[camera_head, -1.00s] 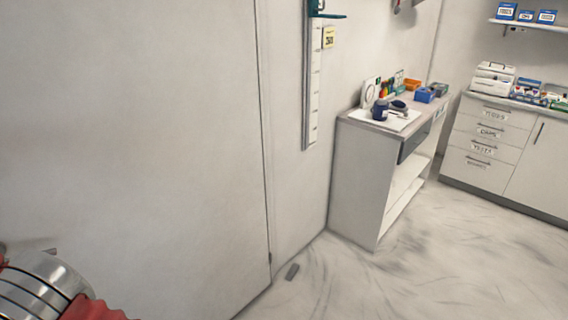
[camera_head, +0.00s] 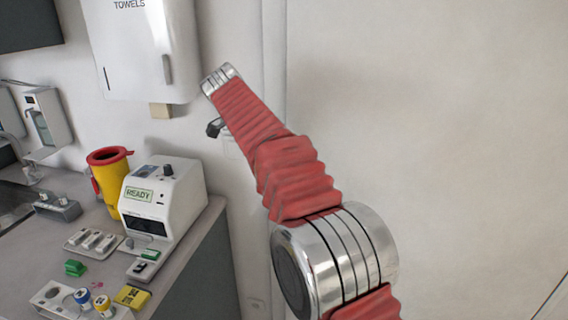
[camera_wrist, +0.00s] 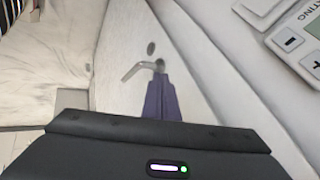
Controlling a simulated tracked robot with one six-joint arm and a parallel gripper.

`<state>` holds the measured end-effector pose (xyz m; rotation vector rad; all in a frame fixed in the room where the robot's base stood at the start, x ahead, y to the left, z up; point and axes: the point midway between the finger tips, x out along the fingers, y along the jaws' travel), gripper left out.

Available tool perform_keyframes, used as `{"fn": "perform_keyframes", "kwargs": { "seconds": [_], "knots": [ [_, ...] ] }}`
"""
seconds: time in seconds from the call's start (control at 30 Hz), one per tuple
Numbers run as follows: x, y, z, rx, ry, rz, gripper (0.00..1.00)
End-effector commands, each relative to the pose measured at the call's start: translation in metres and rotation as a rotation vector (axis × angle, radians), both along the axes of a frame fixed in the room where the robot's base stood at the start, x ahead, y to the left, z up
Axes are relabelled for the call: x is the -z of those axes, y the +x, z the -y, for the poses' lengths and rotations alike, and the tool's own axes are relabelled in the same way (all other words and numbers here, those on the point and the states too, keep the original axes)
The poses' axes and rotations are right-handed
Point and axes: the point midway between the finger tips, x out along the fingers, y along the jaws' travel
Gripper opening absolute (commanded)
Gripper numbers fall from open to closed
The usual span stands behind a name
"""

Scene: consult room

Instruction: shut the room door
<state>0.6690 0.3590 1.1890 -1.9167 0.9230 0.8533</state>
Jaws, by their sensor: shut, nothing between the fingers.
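The room door (camera_head: 450,120) is a plain pale panel filling the right of the head view. My red-sleeved arm crosses in front of its left side, and no handle shows there. In the wrist view the door (camera_wrist: 122,100) carries a silver lever handle (camera_wrist: 138,69) with a dark oval plate above it. My gripper (camera_wrist: 160,74) is shut and empty, its purple fingers together. The fingertips overlap the right end of the handle in the picture; I cannot tell whether they touch it. How far open the door stands is not clear.
A counter (camera_head: 205,228) at left holds a white READY machine (camera_head: 170,195) and a yellow bin with a red rim (camera_head: 112,180). A towel dispenser (camera_head: 148,50) hangs above. In the wrist view a device with plus and minus keys (camera_wrist: 298,45) is close at upper right.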

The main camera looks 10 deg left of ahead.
Motion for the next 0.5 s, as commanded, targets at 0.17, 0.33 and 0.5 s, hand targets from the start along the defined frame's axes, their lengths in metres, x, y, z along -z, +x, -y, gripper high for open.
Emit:
{"fn": "perform_keyframes", "kwargs": {
  "seconds": [0.17,0.33,0.5],
  "knots": [
    [-0.015,-0.009,-0.008,0.000,0.000,0.001,0.00],
    [-0.020,-0.012,-0.010,0.000,0.001,0.000,0.00],
    [-0.020,-0.012,-0.010,-0.001,0.000,-0.001,0.00]
  ]
}}
